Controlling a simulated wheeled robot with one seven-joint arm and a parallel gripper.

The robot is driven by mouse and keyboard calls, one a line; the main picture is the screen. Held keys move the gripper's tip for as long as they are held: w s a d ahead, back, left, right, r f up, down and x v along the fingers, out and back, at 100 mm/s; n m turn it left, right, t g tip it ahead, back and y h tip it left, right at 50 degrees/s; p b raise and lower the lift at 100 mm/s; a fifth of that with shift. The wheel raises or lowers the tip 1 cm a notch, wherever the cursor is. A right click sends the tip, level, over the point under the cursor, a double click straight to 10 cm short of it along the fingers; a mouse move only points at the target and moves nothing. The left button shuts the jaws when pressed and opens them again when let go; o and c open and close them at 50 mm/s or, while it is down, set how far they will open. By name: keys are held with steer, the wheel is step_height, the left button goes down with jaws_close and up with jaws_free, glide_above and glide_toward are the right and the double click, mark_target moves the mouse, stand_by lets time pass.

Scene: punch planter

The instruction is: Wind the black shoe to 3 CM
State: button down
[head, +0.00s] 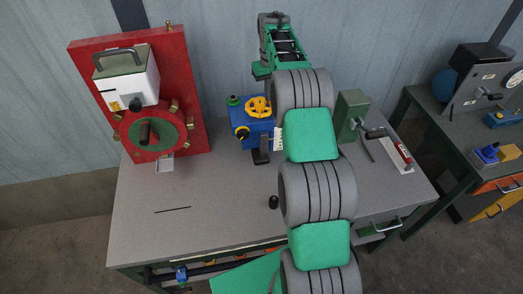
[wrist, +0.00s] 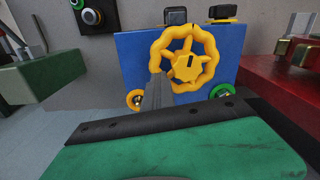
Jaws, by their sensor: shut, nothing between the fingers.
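A blue box (head: 246,141) on the workbench carries a yellow handwheel (head: 258,106). A black block (head: 261,156), possibly the shoe, sits at the box's front beside a white marked strip (head: 278,139). Its marks are too small to read. In the wrist view the yellow handwheel (wrist: 208,43) is large on the blue box (wrist: 130,52). My gripper (wrist: 154,68) is shut and empty, its dark fingers overlapping the wheel's left rim in the picture. I cannot tell whether they touch it. In the head view my arm hides the box's right side.
A red panel (head: 189,80) stands at the left. A green block (head: 350,112) with a crank and a red-and-white strip (head: 398,152) are at the right. A small black knob (head: 273,202) stands near the front. The bench's front left is mostly clear.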

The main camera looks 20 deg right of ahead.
step_height(320, 180, up, 6)
steer(key=shift+f, duration=0.1)
steer(key=shift+r, duration=0.35)
steer(key=shift+a+r, duration=0.15)
steer(key=shift+r, duration=0.1)
steer(key=s+a+r+t+b, duration=0.2)
steer(key=s+a+r, duration=0.4)
steer(key=s+a, duration=0.55)
steer(key=s+a+f+t+b, duration=0.1)
steer(key=s+a+f, duration=0.2)
steer(key=s, duration=0.6)
steer(key=s+a+f+t+b, duration=0.1)
steer(key=s+a+f, duration=0.3)
steer(key=s, duration=0.5)
steer(key=shift+s+f+n+t, duration=0.15)
steer(key=shift+f+n+t, duration=0.15)
steer(key=shift+f, duration=0.45)
steer(key=shift+d, duration=0.1)
